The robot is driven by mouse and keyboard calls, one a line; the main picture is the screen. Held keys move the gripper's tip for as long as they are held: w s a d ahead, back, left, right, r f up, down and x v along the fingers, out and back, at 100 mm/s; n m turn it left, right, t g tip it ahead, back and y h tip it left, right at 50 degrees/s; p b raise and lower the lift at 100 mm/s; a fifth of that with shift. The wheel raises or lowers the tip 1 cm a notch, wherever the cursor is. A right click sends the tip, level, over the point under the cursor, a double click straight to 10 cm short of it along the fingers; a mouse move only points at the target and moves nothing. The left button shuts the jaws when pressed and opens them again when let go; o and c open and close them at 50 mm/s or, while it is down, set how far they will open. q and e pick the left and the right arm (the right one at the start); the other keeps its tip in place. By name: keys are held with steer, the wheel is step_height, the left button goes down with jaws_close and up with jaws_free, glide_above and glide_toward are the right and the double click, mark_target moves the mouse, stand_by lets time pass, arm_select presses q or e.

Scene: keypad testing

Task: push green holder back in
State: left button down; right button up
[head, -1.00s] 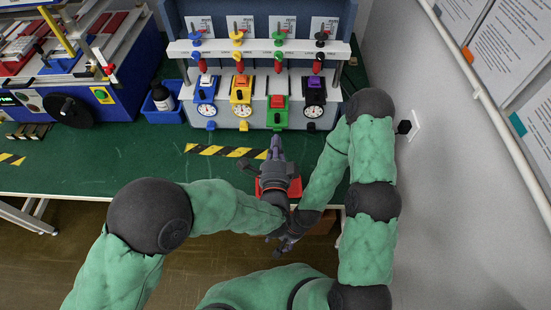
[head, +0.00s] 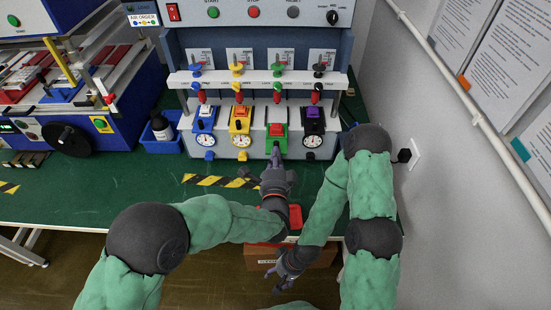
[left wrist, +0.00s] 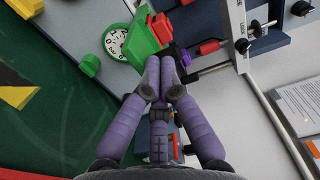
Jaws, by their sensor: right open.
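The green holder (head: 279,131), with a red part on top, is on the front of the grey test bench, third from left in a row with blue, yellow and purple ones. It also shows in the left wrist view (left wrist: 139,41). My left gripper (head: 277,155) is just in front of it. In the left wrist view its fingertips (left wrist: 160,67) are together with nothing visible between them, close to the holder's lower edge; whether they touch it I cannot tell. My right gripper (head: 275,274) is open and empty, low near the table's front edge.
The blue holder (head: 204,118), yellow holder (head: 240,120) and purple holder (head: 314,120) stand beside the green one. A red object (head: 294,216) lies near the table's front edge. A blue bin (head: 160,143) with a bottle is at left. A wall borders the right.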

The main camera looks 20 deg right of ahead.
mark_target(275, 132)
arm_select(q)
steer(key=x, duration=0.9)
steer(key=shift+w, duration=0.1)
steer(key=shift+r, duration=0.1)
steer(key=shift+w, duration=0.1)
steer(key=shift+a, duration=0.1)
